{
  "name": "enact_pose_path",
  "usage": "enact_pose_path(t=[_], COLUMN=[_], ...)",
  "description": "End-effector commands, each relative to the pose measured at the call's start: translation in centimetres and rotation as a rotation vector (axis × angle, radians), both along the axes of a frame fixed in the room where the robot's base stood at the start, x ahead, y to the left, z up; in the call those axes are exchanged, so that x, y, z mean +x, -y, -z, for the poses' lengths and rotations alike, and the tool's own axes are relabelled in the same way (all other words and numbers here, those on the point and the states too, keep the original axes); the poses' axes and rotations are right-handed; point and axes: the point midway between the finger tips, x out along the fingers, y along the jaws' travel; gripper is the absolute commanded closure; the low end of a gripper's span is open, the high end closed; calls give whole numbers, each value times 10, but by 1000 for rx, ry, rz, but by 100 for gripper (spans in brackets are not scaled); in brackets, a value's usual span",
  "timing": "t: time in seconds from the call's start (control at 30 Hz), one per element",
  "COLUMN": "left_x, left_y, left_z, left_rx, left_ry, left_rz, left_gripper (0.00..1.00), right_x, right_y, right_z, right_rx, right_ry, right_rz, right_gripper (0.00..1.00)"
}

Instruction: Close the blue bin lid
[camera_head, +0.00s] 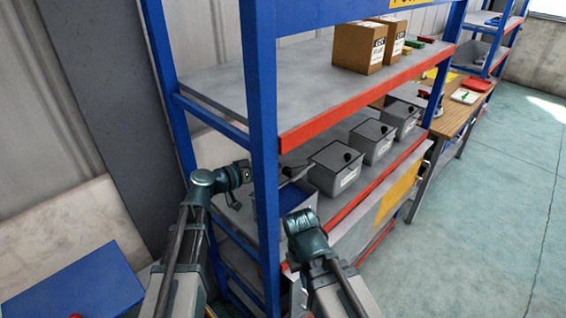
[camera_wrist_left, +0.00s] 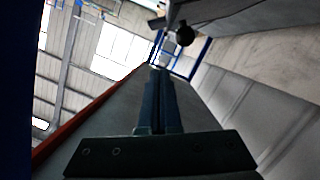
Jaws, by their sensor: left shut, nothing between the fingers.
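The blue bin (camera_head: 297,196) stands on the lower shelf at the near end of the row, behind the blue upright. Its blue top part and a little of its pale front show; my right arm covers some of it. I cannot tell how its lid stands. My left gripper (camera_head: 284,174) reaches past the blue upright just above and behind the blue bin; the upright hides part of it. In the left wrist view its fingers (camera_wrist_left: 158,100) are together with nothing between them. My right arm comes in at the bottom middle, but its gripper is not visible.
Several grey lidded bins (camera_head: 335,167) with black knobs line the lower shelf. A blue upright (camera_head: 264,140) stands close beside my left arm. Cardboard boxes (camera_head: 360,46) sit on the shelf above. A wooden workbench (camera_head: 455,118) stands beyond; the floor at right is clear.

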Motion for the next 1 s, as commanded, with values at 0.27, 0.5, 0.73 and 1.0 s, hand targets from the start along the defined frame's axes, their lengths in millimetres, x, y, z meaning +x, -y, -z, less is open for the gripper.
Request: enact_pose_path(t=[0.27,0.5,0.73,1.0], left_x=[-21,-23,1,24], left_y=[-29,-33,-30,-35], left_z=[-7,-8,-35,-56], left_rx=[0,1,50,164], left_ry=[0,-1,-100,-335], left_rz=[-2,0,97,252], left_gripper=[100,100,100,100], right_x=[0,0,0,-1], right_y=[0,0,0,0], right_z=[-7,-8,-56,-118], right_rx=[0,0,1,1], right_ry=[0,0,-1,-3], right_rz=[2,2,3,6], right_gripper=[100,100,100,100])
